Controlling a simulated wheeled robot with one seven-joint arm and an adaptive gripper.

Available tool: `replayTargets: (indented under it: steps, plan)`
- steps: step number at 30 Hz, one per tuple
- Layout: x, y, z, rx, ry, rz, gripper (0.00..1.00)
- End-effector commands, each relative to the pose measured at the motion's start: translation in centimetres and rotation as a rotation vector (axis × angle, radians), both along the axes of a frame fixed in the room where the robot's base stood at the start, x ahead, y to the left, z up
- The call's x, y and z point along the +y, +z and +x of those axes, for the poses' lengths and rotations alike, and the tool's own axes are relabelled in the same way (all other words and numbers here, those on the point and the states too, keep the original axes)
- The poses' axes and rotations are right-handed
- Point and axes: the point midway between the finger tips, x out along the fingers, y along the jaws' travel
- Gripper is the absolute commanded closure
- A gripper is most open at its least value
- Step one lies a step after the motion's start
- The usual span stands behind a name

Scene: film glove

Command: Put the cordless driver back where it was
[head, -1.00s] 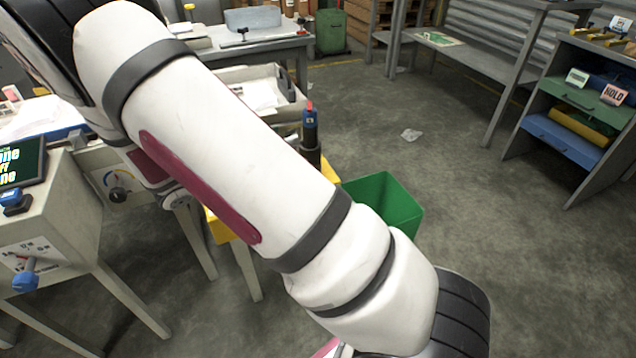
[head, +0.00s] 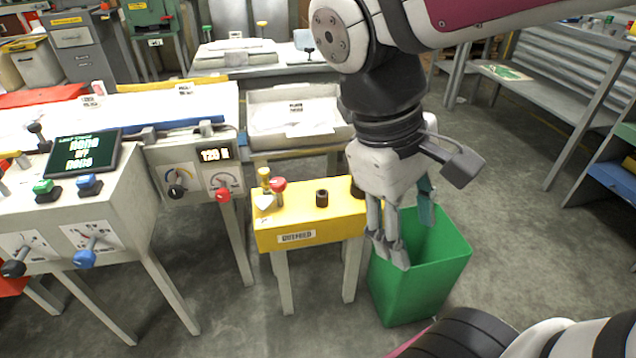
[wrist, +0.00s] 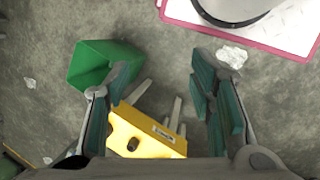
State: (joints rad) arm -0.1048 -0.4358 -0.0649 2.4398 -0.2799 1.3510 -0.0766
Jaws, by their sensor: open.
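My gripper (head: 402,238) is open, pointing down over the green bin and beside the right end of the yellow stand (head: 285,233). In the wrist view its fingers (wrist: 165,85) are spread wide with nothing between them. I cannot make out the cordless driver in the current views. A shorter dark cylinder (head: 322,198), a red knob (head: 278,185) and a yellow-topped piece (head: 265,180) are on the stand. The stand also shows between my fingers (wrist: 145,137).
The green bin (head: 420,290) stands on the floor right of the stand, close under my fingers. A grey console with levers (head: 80,215) is at the left. A white tray (head: 295,118) lies behind the stand. Floor is free at the right.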

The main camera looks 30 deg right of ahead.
Motion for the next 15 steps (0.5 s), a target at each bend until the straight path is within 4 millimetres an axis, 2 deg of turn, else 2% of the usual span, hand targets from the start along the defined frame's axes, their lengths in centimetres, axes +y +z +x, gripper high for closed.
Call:
replayTargets:
  steps: [3,6,10,15]
  plan:
    - [2.2,0.2,-2.5,-0.108,-0.088,0.097,0.51]
    - [3.8,0.2,-3.9,-0.174,-0.145,0.164,0.51]
    - [5.2,0.1,-4.9,-0.229,-0.188,0.219,0.51]
    - [5.9,0.0,-5.3,-0.252,-0.21,0.244,0.51]
